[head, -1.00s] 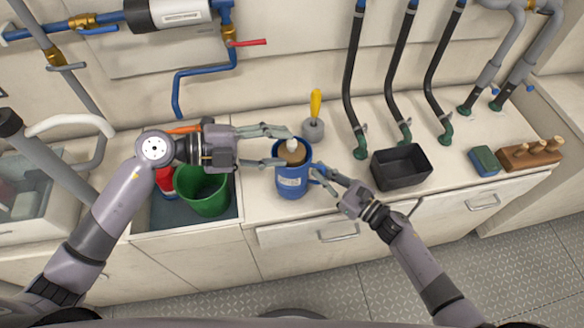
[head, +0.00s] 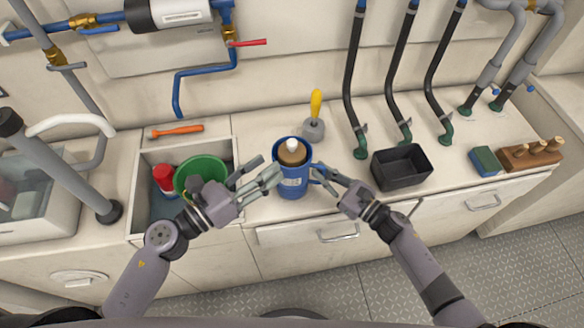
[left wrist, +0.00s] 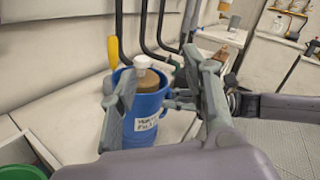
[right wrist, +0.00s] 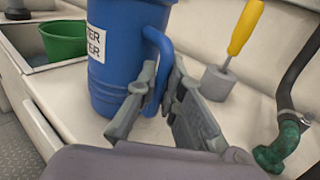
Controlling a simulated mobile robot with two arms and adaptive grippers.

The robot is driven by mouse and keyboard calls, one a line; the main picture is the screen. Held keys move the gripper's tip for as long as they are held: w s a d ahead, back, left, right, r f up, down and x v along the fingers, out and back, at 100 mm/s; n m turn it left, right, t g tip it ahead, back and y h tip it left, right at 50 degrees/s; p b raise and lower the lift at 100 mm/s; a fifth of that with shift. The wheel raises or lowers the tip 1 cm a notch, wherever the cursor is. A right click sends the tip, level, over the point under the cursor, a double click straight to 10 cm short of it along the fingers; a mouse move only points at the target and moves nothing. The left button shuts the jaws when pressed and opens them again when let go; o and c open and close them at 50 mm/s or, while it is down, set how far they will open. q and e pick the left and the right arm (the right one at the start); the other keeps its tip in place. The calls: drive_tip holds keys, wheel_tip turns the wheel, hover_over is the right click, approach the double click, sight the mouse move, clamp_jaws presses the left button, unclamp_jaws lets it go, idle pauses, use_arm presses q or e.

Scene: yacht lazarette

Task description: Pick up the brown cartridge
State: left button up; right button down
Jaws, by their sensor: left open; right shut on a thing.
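The brown cartridge (head: 292,153) with a white cap stands upright inside a blue container (head: 292,184) on the counter. Only its top shows above the rim. The cartridge also shows in the left wrist view (left wrist: 146,73). My left gripper (head: 270,171) is open and empty, at the left of the blue container, its fingers pointing toward it. My right gripper (head: 319,171) is shut on the handle (right wrist: 160,65) of the blue container, at its right side. The container has a white label with dark lettering.
A green bucket (head: 201,174) and a red-capped item (head: 164,180) stand in a recessed bin at left. A yellow-handled tool (head: 315,112) stands behind the container. A black tray (head: 402,166) and black hoses (head: 398,75) are to the right.

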sight(288, 146)
use_arm(q)
drive_tip(key=shift+w+d+f+m+t+y, duration=0.4)
drive_tip(key=shift+w+d, duration=0.45)
drive_tip(key=shift+w, duration=0.55)
drive_tip(key=shift+w+d+f+m+t+y, duration=0.2)
drive_tip(key=shift+w+d+f+m+y, duration=0.2)
drive_tip(key=shift+w+d, duration=0.75)
drive_tip(key=shift+w+d+f+m+t+y, duration=0.35)
drive_tip(key=shift+w+d+f, duration=0.2)
drive_tip(key=shift+w, duration=1.1)
drive_tip(key=shift+c, duration=0.3)
clamp_jaws()
drive_tip(key=shift+r, duration=0.1)
